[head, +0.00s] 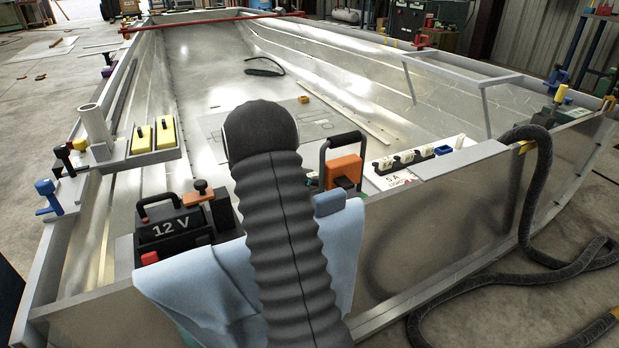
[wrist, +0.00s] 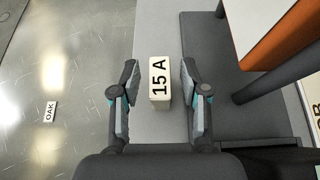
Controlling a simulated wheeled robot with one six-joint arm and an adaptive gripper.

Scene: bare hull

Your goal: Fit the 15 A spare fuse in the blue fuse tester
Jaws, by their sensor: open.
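The 15 A fuse (wrist: 160,83) is a small pale block with black lettering, on a grey ledge in the wrist view. My gripper (wrist: 160,82) is open, with one finger on each side of the fuse. Gaps show between the fuse and both fingers. My gripper and the 15 A fuse are hidden in the head view. A small blue block (head: 443,151) sits at the right end of a row of white and dark parts, and another blue block (head: 329,202) lies beside my dark arm hose. I cannot tell which, if either, is the blue fuse tester.
An orange and black unit with a handle (head: 343,170) stands close right of my arm; its orange side (wrist: 283,37) also shows in the wrist view. A 12 V battery (head: 172,228) stands left. A light blue cloth (head: 200,285) drapes over the near edge. The hull floor is mostly clear.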

